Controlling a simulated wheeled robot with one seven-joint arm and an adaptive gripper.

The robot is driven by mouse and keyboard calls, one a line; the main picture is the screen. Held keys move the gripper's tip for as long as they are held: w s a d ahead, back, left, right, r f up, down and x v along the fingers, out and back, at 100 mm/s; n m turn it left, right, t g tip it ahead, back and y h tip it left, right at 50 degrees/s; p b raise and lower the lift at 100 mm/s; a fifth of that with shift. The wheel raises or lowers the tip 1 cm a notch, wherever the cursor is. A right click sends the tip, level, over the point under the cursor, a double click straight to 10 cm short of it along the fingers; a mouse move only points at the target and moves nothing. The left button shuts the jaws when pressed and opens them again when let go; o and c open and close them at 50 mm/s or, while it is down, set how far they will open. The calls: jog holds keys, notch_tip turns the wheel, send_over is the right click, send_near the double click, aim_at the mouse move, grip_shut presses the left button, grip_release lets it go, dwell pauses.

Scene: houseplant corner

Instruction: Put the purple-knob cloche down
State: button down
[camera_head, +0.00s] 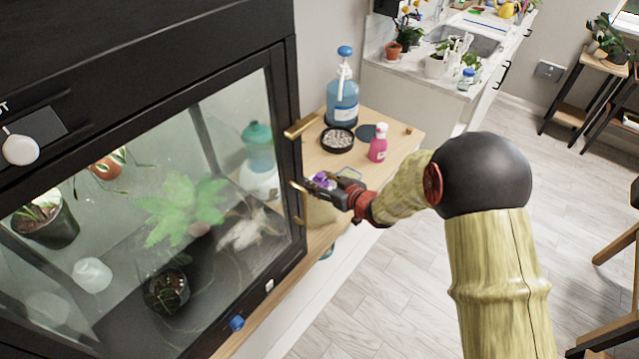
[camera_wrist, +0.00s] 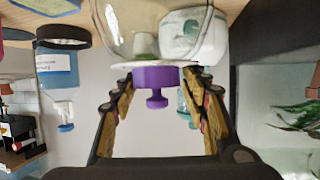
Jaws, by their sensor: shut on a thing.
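The purple-knob cloche is a clear glass dome with a purple knob. In the head view, the knob (camera_head: 321,179) shows at my gripper (camera_head: 325,187), above the near part of the wooden counter; much of the dome is hard to make out. In the wrist view the picture is inverted: the purple knob (camera_wrist: 156,77) lies between the fingers of my gripper (camera_wrist: 158,82), and the glass dome (camera_wrist: 125,28) extends beyond it. My gripper is shut on the cloche. Whether the dome's rim touches the counter cannot be told.
The wooden counter (camera_head: 395,122) holds a blue pump bottle (camera_head: 342,103), a black dish of pebbles (camera_head: 337,140), a dark disc (camera_head: 366,132), a pink bottle (camera_head: 378,147) and a small cork (camera_head: 408,129). A black glass-fronted plant cabinet (camera_head: 292,150) with brass handles stands close on the left.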

jog(key=shift+w, duration=0.1)
jog(key=c, duration=1.1)
grip_release()
jog(key=shift+f, duration=0.1)
jog(key=shift+o, duration=0.6)
jog(key=shift+r, duration=0.2)
jog(key=p+v, duration=0.3)
jog(key=v, duration=0.9)
jog(key=shift+f, duration=0.15)
